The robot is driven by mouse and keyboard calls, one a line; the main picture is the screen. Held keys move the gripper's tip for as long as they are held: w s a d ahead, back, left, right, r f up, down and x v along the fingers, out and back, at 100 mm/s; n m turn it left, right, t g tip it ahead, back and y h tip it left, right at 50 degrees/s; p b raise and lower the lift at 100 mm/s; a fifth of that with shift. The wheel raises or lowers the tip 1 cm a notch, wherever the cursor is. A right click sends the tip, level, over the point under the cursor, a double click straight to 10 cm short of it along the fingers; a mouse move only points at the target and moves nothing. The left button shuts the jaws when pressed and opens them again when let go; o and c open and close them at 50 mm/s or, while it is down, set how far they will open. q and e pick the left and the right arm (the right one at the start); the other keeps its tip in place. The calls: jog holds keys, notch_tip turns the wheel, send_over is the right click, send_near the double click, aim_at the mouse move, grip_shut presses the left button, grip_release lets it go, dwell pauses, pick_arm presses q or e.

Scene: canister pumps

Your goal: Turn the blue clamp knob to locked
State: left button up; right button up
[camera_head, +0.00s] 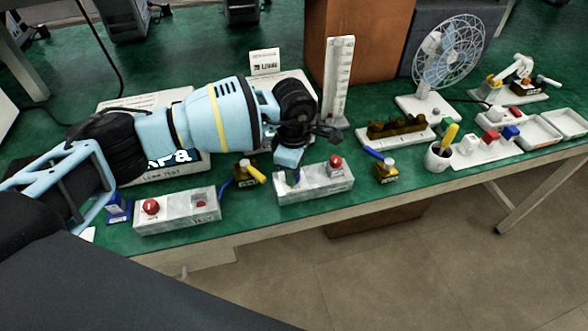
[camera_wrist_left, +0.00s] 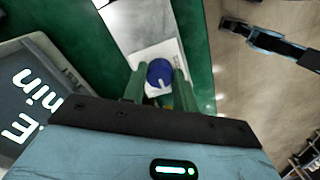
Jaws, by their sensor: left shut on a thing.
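The blue clamp knob (camera_wrist_left: 159,73) shows in the left wrist view as a round cap with a pale mark, on a white surface. The two green fingers of my left gripper (camera_wrist_left: 159,88) stand on either side of it, shut on it. In the head view my left gripper (camera_head: 291,175) points down at the left end of a grey-white block (camera_head: 315,188). The knob is mostly hidden there by the gripper, and its turn angle cannot be read.
A red button (camera_head: 335,161) sits on the block's right end. A similar block (camera_head: 178,217) stands to the left. Brass valves (camera_head: 387,172) flank the held block. A white ruler stand (camera_head: 338,80), fan (camera_head: 448,52) and pen cup (camera_head: 438,156) stand on the green table. The table's front edge is close.

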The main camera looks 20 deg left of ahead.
jog(key=shift+s, duration=0.25)
pick_arm(q)
jog(key=o, duration=1)
jog(key=shift+c, duration=0.2)
pick_arm(e)
jog(key=shift+s, duration=0.1)
pick_arm(q)
notch_tip(320, 180, up, 7)
jog(key=shift+r, duration=0.45)
pick_arm(e)
jog(key=shift+w+f, duration=0.1)
jog(key=shift+w, duration=0.1)
jog(key=shift+s, duration=0.2)
